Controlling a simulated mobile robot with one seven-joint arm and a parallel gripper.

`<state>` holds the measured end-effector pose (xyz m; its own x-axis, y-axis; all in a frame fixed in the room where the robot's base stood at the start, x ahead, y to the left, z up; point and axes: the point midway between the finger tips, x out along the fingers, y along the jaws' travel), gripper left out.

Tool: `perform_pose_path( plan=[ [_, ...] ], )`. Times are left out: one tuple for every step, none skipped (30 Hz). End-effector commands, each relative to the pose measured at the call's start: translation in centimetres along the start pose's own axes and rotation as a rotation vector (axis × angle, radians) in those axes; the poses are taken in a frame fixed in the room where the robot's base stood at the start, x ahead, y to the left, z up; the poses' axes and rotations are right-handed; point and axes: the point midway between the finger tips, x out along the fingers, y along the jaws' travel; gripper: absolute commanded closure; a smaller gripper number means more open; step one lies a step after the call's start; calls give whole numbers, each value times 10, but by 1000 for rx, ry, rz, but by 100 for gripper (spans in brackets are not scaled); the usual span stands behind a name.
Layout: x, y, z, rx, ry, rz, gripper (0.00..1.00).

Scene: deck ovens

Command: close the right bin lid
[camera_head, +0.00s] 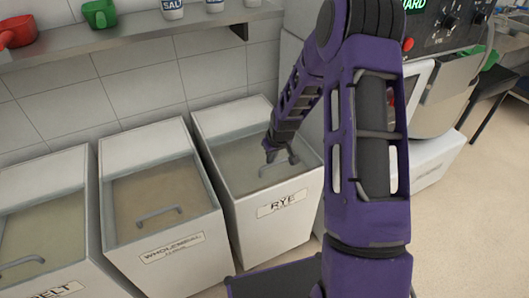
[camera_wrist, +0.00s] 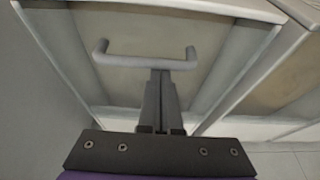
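The right bin (camera_head: 265,236) is a white box labelled RYE, with a handled panel (camera_head: 238,158) set inside the pale rim of its sloping top. The panel's grey bar handle (camera_head: 264,171) is near the front. My gripper (camera_head: 280,157) is low over this panel, right at the handle. In the wrist view the handle (camera_wrist: 125,60) crosses ahead of my gripper (camera_wrist: 162,73). The fingers look together, with their tips at the bar, right of its middle. I cannot tell whether they grip it or only touch it. How far the lid is from closed is unclear.
The wholemeal bin (camera_head: 178,264) and another bin (camera_head: 62,281) stand to the left, with similar handles. A shelf (camera_head: 140,38) with scoops and jars is above. A machine (camera_head: 442,100) stands at the right. Floor (camera_head: 470,235) is clear at the lower right.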

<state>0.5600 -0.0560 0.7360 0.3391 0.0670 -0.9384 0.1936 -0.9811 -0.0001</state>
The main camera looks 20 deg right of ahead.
Motion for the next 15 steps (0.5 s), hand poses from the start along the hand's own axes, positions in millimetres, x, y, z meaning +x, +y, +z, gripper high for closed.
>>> perform_pose_path(
  plan=[
    [-1,0,5,1,-3,0,100],
    [-2,1,6,1,-2,0,100],
    [-3,1,8,1,-1,1,100],
    [-3,1,10,1,-1,1,100],
    [-4,1,11,1,-1,1,100],
    [-4,1,12,1,-1,1,100],
    [-4,1,13,1,-1,1,100],
    [-5,1,13,1,-1,1,100],
    [-5,1,14,1,-1,1,100],
    [-5,1,14,1,-1,1,100],
    [-5,1,14,1,-1,1,100],
    [-5,1,14,1,-1,1,100],
    [-5,1,14,1,-1,1,100],
    [-5,1,14,1,-2,0,100],
    [-5,1,15,1,-2,0,100]
  ],
)
